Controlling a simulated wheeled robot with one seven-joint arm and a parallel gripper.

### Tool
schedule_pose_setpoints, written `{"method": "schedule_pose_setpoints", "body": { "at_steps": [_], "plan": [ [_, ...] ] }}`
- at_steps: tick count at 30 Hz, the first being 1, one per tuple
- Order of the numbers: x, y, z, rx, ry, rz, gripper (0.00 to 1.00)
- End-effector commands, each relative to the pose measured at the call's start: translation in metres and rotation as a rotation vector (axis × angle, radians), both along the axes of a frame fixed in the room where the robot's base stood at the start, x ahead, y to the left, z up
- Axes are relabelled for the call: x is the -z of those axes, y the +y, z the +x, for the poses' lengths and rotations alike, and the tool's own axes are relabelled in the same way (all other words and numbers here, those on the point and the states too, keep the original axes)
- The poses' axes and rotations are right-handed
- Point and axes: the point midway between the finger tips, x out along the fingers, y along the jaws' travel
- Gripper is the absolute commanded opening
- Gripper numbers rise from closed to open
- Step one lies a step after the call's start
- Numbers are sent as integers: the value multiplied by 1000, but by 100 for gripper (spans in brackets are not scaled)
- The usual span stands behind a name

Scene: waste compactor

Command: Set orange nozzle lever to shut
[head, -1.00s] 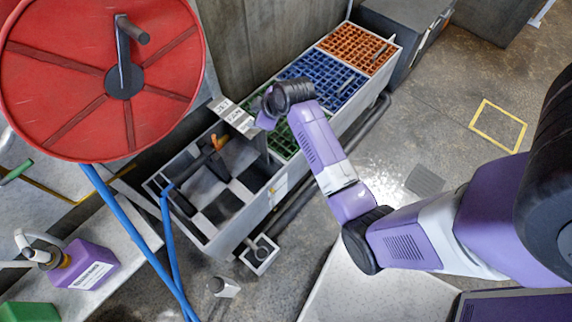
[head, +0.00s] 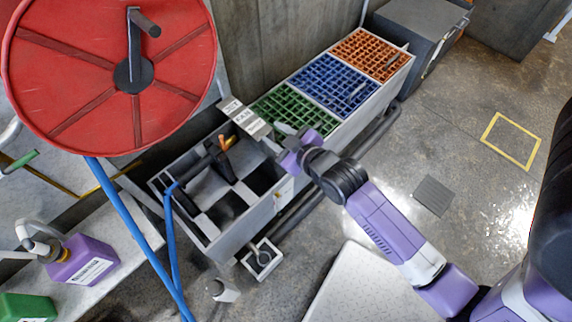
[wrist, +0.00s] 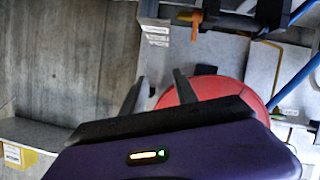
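The orange nozzle lever (head: 222,142) stands up from a dark nozzle (head: 205,162) at the end of the blue hose, over the bin with black and light checkered panels. In the wrist view the orange lever (wrist: 196,24) shows near the top, beyond the fingertips. My gripper (head: 277,137) is to the right of the lever, clear of it, near the printed sign plate. In the wrist view my gripper (wrist: 160,85) has its two fingers apart with nothing between them. I cannot tell the lever's exact setting.
A large red hose reel (head: 60,60) hangs at upper left, with the blue hose (head: 125,215) running down. Green, blue (head: 333,86) and orange grates lie behind. A purple jug (head: 80,262) stands at lower left.

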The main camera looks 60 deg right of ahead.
Motion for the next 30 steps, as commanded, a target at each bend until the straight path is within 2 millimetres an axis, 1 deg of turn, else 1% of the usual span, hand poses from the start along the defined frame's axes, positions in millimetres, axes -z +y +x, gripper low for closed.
{"method": "schedule_pose_setpoints", "body": {
  "at_steps": [1,12,18,24,30],
  "plan": [
    [0,7,-8,-7,-13,3,35],
    [-19,52,-52,-54,-129,57,35],
    [-28,71,-72,-77,-166,85,35],
    [-33,79,-81,-87,-184,100,35],
    [-34,80,-82,-89,-188,103,35]
  ]
}}
